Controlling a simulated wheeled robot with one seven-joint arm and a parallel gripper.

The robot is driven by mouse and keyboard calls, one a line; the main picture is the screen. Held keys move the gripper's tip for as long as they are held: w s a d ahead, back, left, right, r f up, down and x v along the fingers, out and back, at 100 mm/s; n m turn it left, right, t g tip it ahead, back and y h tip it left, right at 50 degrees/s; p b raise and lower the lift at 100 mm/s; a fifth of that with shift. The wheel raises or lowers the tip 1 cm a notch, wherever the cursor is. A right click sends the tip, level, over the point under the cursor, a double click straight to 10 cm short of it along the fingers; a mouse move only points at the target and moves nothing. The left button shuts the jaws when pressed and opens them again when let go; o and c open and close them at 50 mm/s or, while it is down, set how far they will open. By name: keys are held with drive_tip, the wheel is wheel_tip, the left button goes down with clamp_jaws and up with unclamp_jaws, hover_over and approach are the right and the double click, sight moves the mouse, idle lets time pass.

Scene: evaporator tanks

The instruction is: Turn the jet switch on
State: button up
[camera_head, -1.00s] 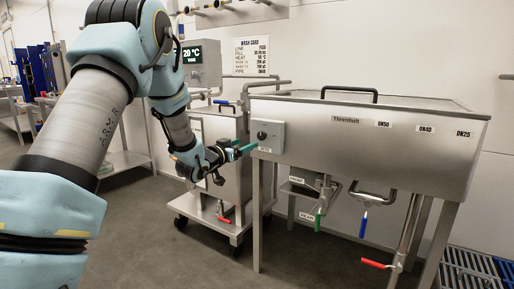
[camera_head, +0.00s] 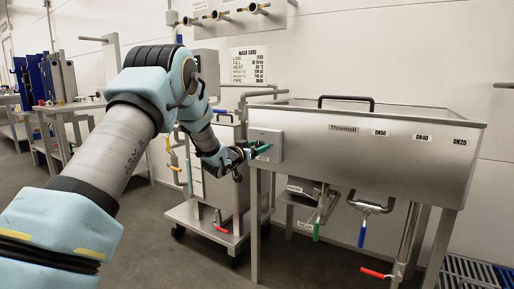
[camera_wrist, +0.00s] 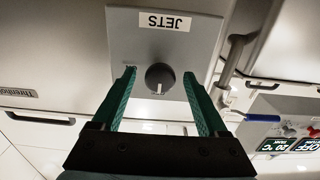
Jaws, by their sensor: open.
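The jet switch (camera_wrist: 160,78) is a dark round knob with a pale pointer line, on a grey plate labelled "JETS", upside down in the wrist view. Its switch box (camera_head: 268,138) sits on the left end of the steel tank (camera_head: 360,150) in the head view, where my gripper hides the knob. My gripper (camera_wrist: 161,80) is open, its two green fingers on either side of the knob, with visible gaps. I cannot tell how deep the fingertips reach. My gripper also shows in front of the box in the head view (camera_head: 262,148).
A wheeled steel cart (camera_head: 205,215) stands left of the tank. Green (camera_head: 316,228), blue (camera_head: 362,232) and red (camera_head: 374,273) valve handles hang below the tank. In the wrist view, a temperature display (camera_wrist: 278,145) is at the lower right.

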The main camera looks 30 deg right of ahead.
drive_tip(key=shift+c, duration=0.3)
clamp_jaws()
drive_tip(key=shift+f+m+b, duration=0.1)
drive_tip(key=shift+m+b, duration=0.3)
drive_tip(key=m+b, duration=0.3)
drive_tip(key=shift+f+m, duration=0.1)
drive_tip(key=shift+m, duration=0.3)
drive_tip(key=m+b, duration=0.9)
drive_tip(key=m, duration=0.1)
drive_tip(key=shift+m+b, duration=0.3)
drive_tip(key=shift+b, duration=0.05)
drive_tip(key=shift+m+b, duration=1.1)
drive_tip(key=shift+m, duration=0.3)
